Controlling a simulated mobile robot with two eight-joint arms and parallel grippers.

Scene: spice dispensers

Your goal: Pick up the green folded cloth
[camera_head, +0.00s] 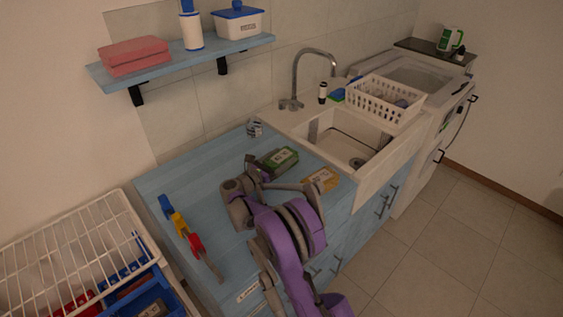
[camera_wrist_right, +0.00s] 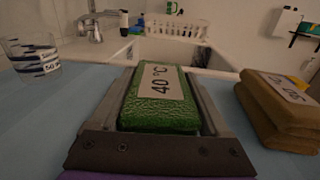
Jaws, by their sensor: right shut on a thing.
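The green folded cloth (camera_wrist_right: 158,102) has a white label reading "40 °C" and lies between the two fingers of my right gripper (camera_wrist_right: 160,100) in the right wrist view. The fingers press along both its long sides. In the head view the green cloth (camera_head: 280,160) is at the counter's back edge near the sink, with my right gripper (camera_head: 276,172) at it. Whether the cloth is lifted off the counter is hard to tell. My left gripper is not in view.
A yellow-brown folded cloth (camera_wrist_right: 282,108) lies right of the gripper; a striped glass (camera_wrist_right: 32,56) stands left. The sink (camera_head: 345,145) and white basket (camera_head: 385,98) are beyond. Colored clips (camera_head: 180,225) lie on the blue counter (camera_head: 190,180). A white wire rack (camera_head: 75,250) is at left.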

